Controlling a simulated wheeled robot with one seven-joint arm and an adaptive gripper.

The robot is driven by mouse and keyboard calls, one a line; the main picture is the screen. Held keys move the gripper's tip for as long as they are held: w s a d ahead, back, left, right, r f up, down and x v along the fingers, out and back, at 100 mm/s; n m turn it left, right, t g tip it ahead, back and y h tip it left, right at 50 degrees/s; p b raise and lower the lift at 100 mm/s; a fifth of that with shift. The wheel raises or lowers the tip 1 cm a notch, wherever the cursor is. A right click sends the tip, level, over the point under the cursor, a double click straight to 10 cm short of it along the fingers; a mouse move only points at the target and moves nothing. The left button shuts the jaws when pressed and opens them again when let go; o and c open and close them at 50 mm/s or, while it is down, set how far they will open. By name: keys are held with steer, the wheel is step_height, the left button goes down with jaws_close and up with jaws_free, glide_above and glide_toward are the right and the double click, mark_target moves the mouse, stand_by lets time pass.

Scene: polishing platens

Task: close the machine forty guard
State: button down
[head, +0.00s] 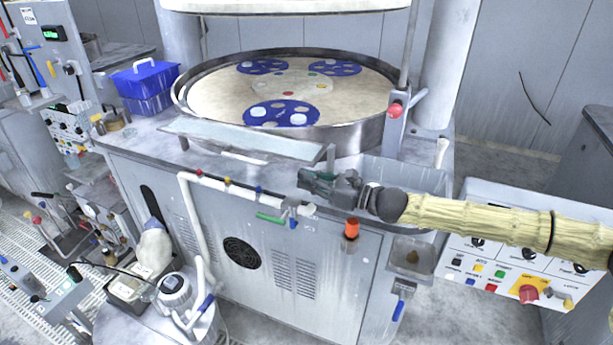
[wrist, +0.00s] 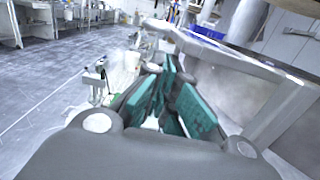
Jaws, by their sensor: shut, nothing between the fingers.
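The guard (head: 240,138) is a pale, see-through panel with a metal frame on the front edge of the polishing machine. It lies folded outward, nearly flat, below the rim of the round platen basin (head: 370,133). No machine number is readable. My gripper (head: 306,181) is shut and empty, just below the guard's right end and in front of the cabinet top. I cannot tell whether it touches the guard. In the wrist view the teal-padded fingers (wrist: 165,105) are together, and a grey metal frame (wrist: 235,62), likely the guard's, runs close along their right side.
A post with a red knob (head: 396,110) stands right of the basin. Pipes and a green-handled valve (head: 270,218) run along the cabinet front below my gripper. A control panel (head: 510,255) lies below my arm. A blue box (head: 146,85) sits at left.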

steer(key=p+x, duration=0.1)
steer(key=x, duration=0.4)
steer(key=shift+w+p, duration=0.1)
steer(key=shift+p, duration=0.25)
steer(key=shift+w+a+r+p, duration=0.1)
steer(key=shift+a+p, duration=0.1)
steer(key=shift+a, duration=0.2)
steer(key=shift+a+r+p, duration=0.1)
steer(key=shift+a+p, duration=0.05)
steer(key=shift+a, duration=0.25)
steer(key=shift+w+a+f, duration=0.1)
steer(key=shift+w+a, duration=0.2)
steer(key=shift+a, duration=0.35)
steer(key=shift+a, duration=0.15)
